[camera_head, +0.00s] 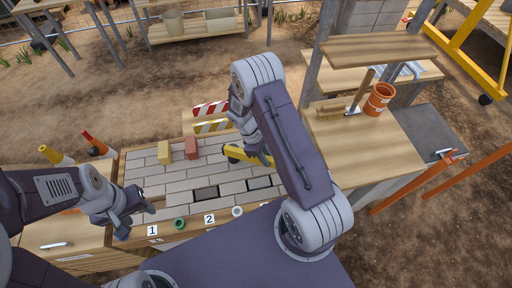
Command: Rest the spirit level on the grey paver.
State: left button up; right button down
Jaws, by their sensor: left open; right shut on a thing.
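A yellow spirit level (234,152) is in my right gripper (262,157), over the right part of the light paved worktop (182,175). My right gripper is shut on it, and the gripper and forearm hide part of it. I cannot tell which is the grey paver. The level appears above and behind the right one; contact is unclear. My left gripper (138,212) is open and empty near the worktop's front left corner.
A green ring (179,223) and a white ring (237,211) are at the front edge by number labels. Striped barriers (211,109) stand behind. A brush (331,113) and terracotta pot (379,99) are on the right bench.

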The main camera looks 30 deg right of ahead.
jog(key=f+n, duration=0.1)
jog(key=f, duration=0.1)
jog(key=f+n, duration=0.1)
jog(key=f, duration=0.1)
jog(key=s+f+n+t+b, duration=0.1)
jog(key=shift+s+a+f+h, duration=0.1)
jog(key=shift+a+f+h, duration=0.1)
jog(key=shift+f+h, duration=0.2)
pick_arm(q)
notch_tip(320, 180, down, 8)
jog(key=b, duration=0.7)
jog(key=shift+s+f, duration=0.2)
pick_arm(e)
notch_tip(320, 180, down, 8)
jog(key=shift+s+f, duration=0.1)
jog(key=shift+f, duration=0.1)
pick_arm(q)
jog(key=shift+f+b, duration=0.5)
pick_arm(e)
jog(key=shift+f, duration=0.5)
jog(key=c, duration=1)
grip_release()
pick_arm(q)
jog(key=shift+r, duration=0.1)
